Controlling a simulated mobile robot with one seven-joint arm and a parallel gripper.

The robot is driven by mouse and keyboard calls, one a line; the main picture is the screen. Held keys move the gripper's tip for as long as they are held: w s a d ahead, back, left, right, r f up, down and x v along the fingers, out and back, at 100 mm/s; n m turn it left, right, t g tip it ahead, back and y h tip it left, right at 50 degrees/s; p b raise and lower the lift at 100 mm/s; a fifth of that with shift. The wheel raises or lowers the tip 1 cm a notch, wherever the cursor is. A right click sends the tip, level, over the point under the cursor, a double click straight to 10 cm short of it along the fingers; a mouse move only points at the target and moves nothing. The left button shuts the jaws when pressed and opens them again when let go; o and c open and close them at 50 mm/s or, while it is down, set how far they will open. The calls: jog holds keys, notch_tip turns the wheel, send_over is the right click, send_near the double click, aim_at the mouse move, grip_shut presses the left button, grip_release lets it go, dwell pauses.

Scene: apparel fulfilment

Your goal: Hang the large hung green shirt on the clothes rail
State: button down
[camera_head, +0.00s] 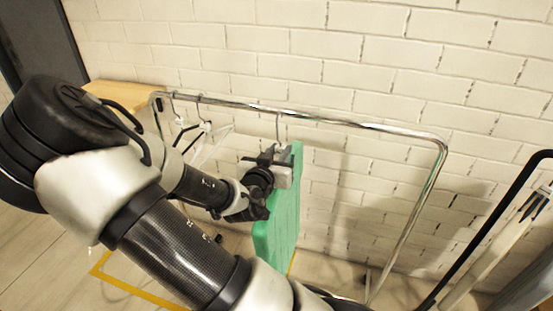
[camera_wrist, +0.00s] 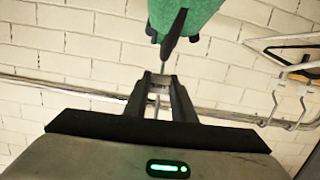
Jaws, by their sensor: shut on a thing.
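The green shirt (camera_head: 281,218) hangs upright below the rail in the head view, and part of it shows at the top of the wrist view (camera_wrist: 188,12). Its dark hanger (camera_wrist: 174,38) runs from the shirt to my gripper (camera_wrist: 160,85). My gripper, also in the head view (camera_head: 281,168), is shut on the hanger just above the shirt. The hanger's hook (camera_head: 279,127) rises above the gripper to the chrome clothes rail (camera_head: 330,117). The hook's top meets the rail in the picture; whether it bears on it I cannot tell. My arm hides part of the shirt.
Empty hangers (camera_head: 205,128) hang on the rail's left end and show at right in the wrist view (camera_wrist: 290,85). A wooden surface (camera_head: 122,94) lies behind that end. A white brick wall (camera_head: 330,45) stands close behind. The rail right of the shirt is bare.

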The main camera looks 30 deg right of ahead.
jog(key=x, duration=0.3)
jog(key=r+x, duration=0.1)
jog(key=x, duration=0.2)
jog(key=b+x, duration=0.1)
jog(key=x, duration=0.2)
jog(key=shift+w+d+r, duration=0.15)
jog(key=shift+d+r, duration=0.05)
jog(key=shift+r, duration=0.15)
jog(key=shift+f+b, duration=0.7)
jog(key=shift+f, duration=0.05)
jog(key=shift+a+f+b, duration=0.1)
jog(key=shift+f+b, duration=0.5)
jog(key=c, duration=1.4)
grip_release()
jog(key=shift+a, duration=0.15)
